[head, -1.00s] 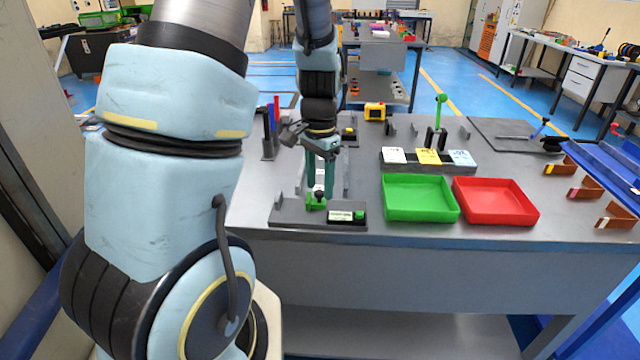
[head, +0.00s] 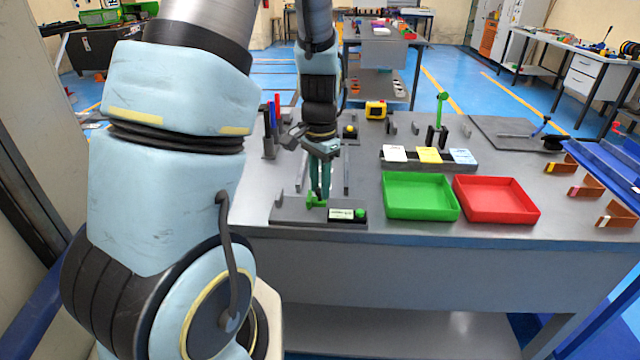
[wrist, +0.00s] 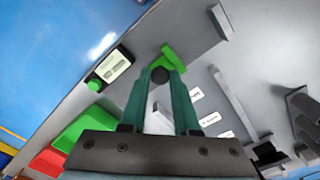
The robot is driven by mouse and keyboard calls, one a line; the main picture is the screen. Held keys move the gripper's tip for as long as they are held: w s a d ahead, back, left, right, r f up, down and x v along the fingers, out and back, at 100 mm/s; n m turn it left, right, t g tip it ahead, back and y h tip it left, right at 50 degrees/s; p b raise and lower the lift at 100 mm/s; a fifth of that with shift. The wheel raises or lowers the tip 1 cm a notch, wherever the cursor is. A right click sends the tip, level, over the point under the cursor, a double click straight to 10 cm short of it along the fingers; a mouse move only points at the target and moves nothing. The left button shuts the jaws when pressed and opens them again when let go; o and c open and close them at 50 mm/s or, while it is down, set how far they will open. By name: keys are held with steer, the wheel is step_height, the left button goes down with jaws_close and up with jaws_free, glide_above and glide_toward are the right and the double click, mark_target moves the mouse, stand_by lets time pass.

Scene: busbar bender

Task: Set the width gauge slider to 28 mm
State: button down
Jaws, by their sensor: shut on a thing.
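The width gauge is a grey device (head: 290,214) near the table's front edge. Its green slider (head: 315,202) also shows in the wrist view (wrist: 172,56). A small display with a green button (head: 347,214) sits at its right end and shows in the wrist view (wrist: 112,68); its reading is too small to make out. My gripper (head: 319,192) points down over the slider. Its teal fingers (wrist: 160,76) are shut on the slider's dark knob (wrist: 159,75), which the fingers hide in the head view.
A green tray (head: 420,214) and a red tray (head: 497,219) stand right of the gauge. Labelled blocks (head: 429,155) sit behind them. Pens in a holder (head: 270,145) stand behind left. Thin upright rails flank the fingers.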

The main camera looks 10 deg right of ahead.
mark_target(306, 204)
steer(key=shift+w+a+b, duration=0.2)
steer(key=shift+a+b, duration=0.05)
steer(key=shift+a, duration=0.55)
steer(key=shift+w+a+b, duration=0.15)
steer(key=shift+a+b, duration=0.1)
steer(key=shift+a, duration=0.55)
steer(key=c, duration=0.7)
jaws_free()
steer(key=shift+o, duration=0.2)
step_height(306, 204, up, 11)
steer(key=b, duration=0.1)
steer(key=shift+f, duration=0.1)
steer(key=s+a+f+n+t, duration=0.1)
steer(key=s+a+f+n, duration=0.4)
steer(key=s+a+n, duration=0.3)
steer(key=shift+a+f+n+t, duration=0.2)
steer(key=shift+a+n+t, duration=0.1)
steer(key=shift+a+n, duration=0.7)
